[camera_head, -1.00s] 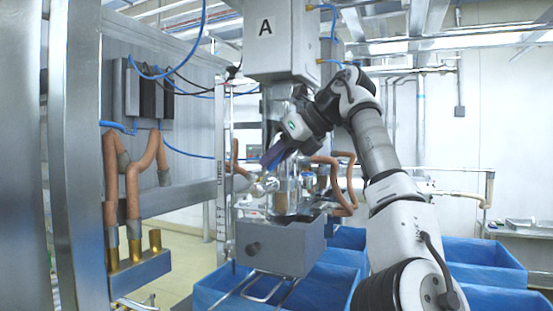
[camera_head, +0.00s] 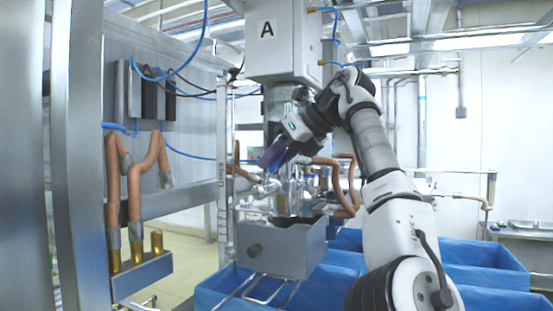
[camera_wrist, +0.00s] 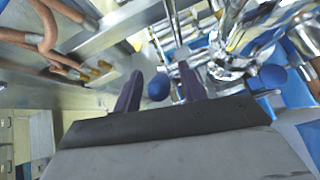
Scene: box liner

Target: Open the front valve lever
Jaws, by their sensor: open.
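A round blue knob (camera_wrist: 158,87), which looks like the end of a valve lever, lies between the two dark purple fingers of my gripper (camera_wrist: 160,86) in the wrist view. The fingers are spread, with a gap on either side of the knob, so my gripper is open and not clamped on it. A second blue knob (camera_wrist: 272,76) sits to the right by the shiny metal pipework. In the head view, my gripper (camera_head: 274,158) points down and left just above the metal valve fitting (camera_head: 266,187). The lever itself is hard to make out there.
A grey metal box (camera_head: 282,248) stands below the valve. Blue bins (camera_head: 345,288) fill the floor at right. Brown hoses (camera_head: 133,195) hang on the left frame, and others run right of the valve. A large housing marked A (camera_head: 285,40) is above my gripper.

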